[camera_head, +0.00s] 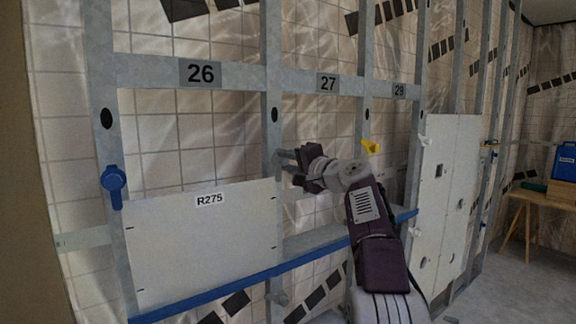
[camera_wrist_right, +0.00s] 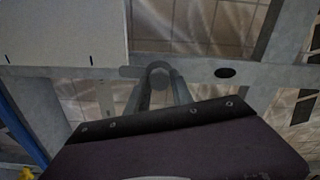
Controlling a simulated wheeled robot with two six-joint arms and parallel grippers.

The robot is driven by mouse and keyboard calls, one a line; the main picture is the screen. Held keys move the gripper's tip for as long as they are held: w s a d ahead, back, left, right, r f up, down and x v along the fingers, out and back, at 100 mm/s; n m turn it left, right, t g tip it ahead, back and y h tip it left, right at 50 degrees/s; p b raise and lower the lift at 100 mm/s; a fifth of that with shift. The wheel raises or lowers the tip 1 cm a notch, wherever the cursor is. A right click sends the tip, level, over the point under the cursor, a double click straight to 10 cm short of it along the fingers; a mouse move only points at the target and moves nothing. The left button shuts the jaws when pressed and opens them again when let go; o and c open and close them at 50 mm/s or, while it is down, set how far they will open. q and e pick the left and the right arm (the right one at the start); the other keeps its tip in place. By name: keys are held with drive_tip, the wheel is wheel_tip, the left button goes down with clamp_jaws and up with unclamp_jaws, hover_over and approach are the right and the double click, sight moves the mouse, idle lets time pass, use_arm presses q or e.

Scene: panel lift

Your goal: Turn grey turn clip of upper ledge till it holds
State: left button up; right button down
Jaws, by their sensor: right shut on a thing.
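The grey turn clip (camera_wrist_right: 158,74) sits on the upright grey stud (camera_head: 273,90), near the upper right corner of the white panel R275 (camera_head: 205,240). In the right wrist view its tab points left along the stud, close to the panel corner; whether it overlaps the panel I cannot tell. My right gripper (camera_head: 290,157) is shut on the clip, with one finger on each side of its round knob. The wrist view shows these fingers too (camera_wrist_right: 160,92). In the head view the fingers partly hide the clip. My left gripper is not in view.
A blue turn clip (camera_head: 113,183) is on the left stud, and a yellow one (camera_head: 370,147) is on a stud to the right. A blue-edged ledge (camera_head: 250,279) runs below the panel. White panels (camera_head: 447,200) stand farther right. A wooden table (camera_head: 535,205) is at far right.

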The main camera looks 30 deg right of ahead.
drive_tip(key=shift+n, duration=0.4)
drive_tip(key=c, duration=1.1)
unclamp_jaws()
drive_tip(key=s+b, duration=0.1)
drive_tip(key=s, duration=0.2)
drive_tip(key=s+b, duration=0.1)
drive_tip(key=s, duration=0.2)
drive_tip(key=s+b, duration=0.2)
drive_tip(key=s, duration=0.1)
drive_tip(key=shift+d, duration=0.3)
